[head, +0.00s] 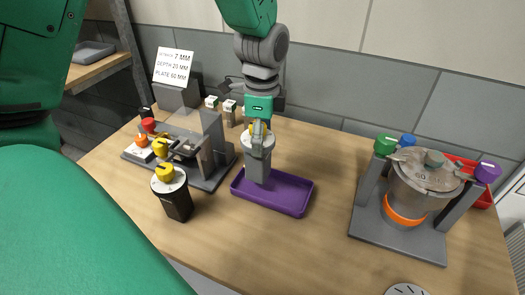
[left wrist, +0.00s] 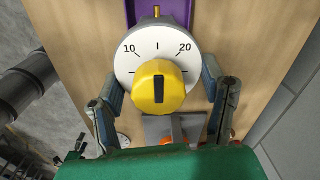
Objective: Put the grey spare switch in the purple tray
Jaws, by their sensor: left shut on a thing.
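The grey spare switch (head: 258,170) has a white dial and a yellow knob on top. My left gripper (head: 259,132) is shut on it from above and holds it upright. In the left wrist view the yellow knob (left wrist: 158,87) and the dial, marked 10 and 20, sit between the fingers of my left gripper (left wrist: 160,98). The purple tray (head: 290,205) is on the table; the switch's lower end is over its back left part. I cannot tell whether it touches the tray floor. The tray's edge (left wrist: 176,10) shows behind the dial. My right gripper is not in view.
A black switch with a yellow knob (head: 176,200) stands left of the tray. Behind it is a grey fixture (head: 212,150) with coloured knobs. A metal pot (head: 425,180) on a grey stand is at right, before a red tray (head: 480,198).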

